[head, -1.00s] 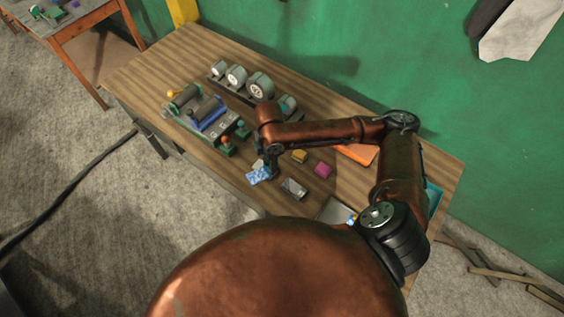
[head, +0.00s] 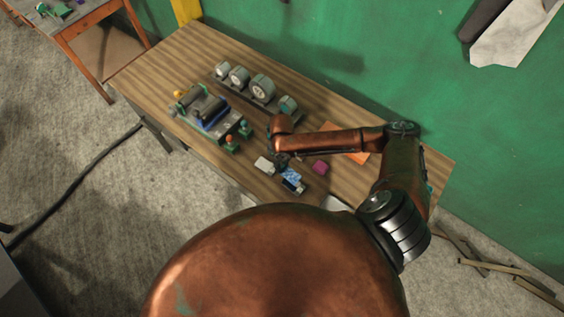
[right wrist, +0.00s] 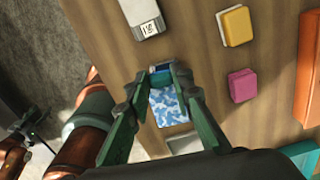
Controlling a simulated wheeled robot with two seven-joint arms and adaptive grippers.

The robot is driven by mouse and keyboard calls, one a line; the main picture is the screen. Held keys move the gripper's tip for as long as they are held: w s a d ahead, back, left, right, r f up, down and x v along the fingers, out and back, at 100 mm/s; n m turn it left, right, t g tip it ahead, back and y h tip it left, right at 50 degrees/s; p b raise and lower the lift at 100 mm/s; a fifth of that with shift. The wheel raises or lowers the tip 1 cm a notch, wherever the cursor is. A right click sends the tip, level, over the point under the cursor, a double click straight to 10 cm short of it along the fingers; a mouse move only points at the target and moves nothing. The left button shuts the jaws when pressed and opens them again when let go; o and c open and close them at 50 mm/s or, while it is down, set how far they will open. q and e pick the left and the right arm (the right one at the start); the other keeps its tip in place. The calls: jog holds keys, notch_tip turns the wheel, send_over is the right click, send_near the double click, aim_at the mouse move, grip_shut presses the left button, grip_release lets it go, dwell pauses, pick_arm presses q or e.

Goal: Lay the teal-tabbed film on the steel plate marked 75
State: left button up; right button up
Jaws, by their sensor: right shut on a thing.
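The film (head: 291,174) is a small sheet with a blue and white mottled pattern. My right gripper (right wrist: 160,76) is shut on one end of it.
A yellow block (right wrist: 236,26) and a pink block (right wrist: 242,85) lie beside the plates. An orange flat thing (right wrist: 309,80) lies farther right. A roller fixture (head: 207,112) and a row of wheels (head: 261,88) stand at the back left.

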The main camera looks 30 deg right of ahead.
jog(key=shift+f, duration=0.2)
notch_tip(320, 180, down, 5)
jog(key=b, duration=0.5)
jog(key=shift+f+b, duration=0.2)
jog(key=shift+b, duration=0.15)
jog(key=shift+f+b, duration=0.3)
jog(key=shift+f, duration=0.6)
jog(key=shift+w+f+p, duration=0.1)
jog(key=shift+p, duration=0.45)
dwell(0.4)
dwell(0.4)
jog(key=o, duration=0.9)
jog(key=shift+o, duration=0.2)
jog(key=o, duration=0.5)
